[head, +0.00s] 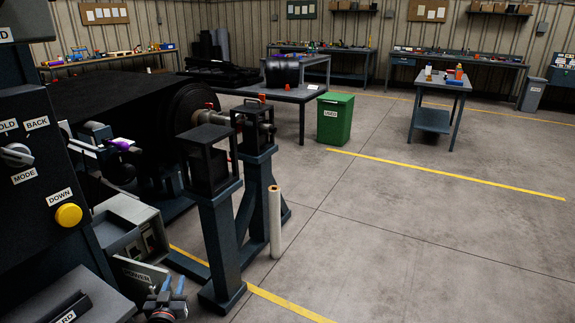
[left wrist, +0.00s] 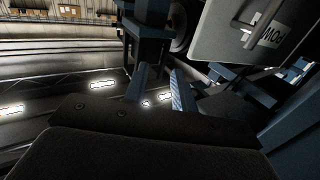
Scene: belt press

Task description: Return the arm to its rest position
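My left gripper (head: 173,284) is low at the bottom left of the head view, beside the grey panel labelled like "POWER" (head: 137,276). Its two blue fingers stand apart with nothing between them. In the left wrist view the fingers of the left gripper (left wrist: 157,78) also show a gap, and no object is held. The pale grey panel with its handle and label (left wrist: 235,30) is at the upper right there; I cannot tell whether the gripper touches it. My right gripper is in neither view.
A control cabinet with a yellow button (head: 69,215) stands close at the left. The belt press's dark stands (head: 218,240) and a pale upright roll (head: 275,222) are just ahead. A green bin (head: 335,118) and worktables stand farther back. The floor at right is clear.

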